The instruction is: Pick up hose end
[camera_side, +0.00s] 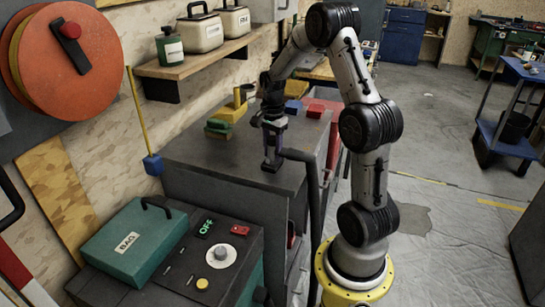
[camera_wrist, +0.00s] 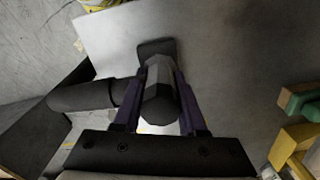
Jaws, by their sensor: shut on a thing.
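The hose end (camera_wrist: 159,100) is a dark grey, blunt piece between my gripper's purple fingers in the wrist view. My gripper (camera_wrist: 160,78) is shut on it. The black hose (camera_wrist: 85,95) runs off to the left there. In the side view, my gripper (camera_side: 272,160) points down at the grey cabinet top, close to its right edge. The black hose (camera_side: 312,200) bends there and drops down the cabinet's side. The fingers hide part of the hose end, and I cannot tell whether it touches the cabinet top.
The grey cabinet top (camera_side: 215,160) is clear on its left and front. Green and yellow blocks (camera_side: 220,124) lie at its back, with a red block (camera_side: 316,111) at back right. A control box (camera_side: 215,258) and green case (camera_side: 133,240) stand in front. A shelf (camera_side: 200,62) is on the wall.

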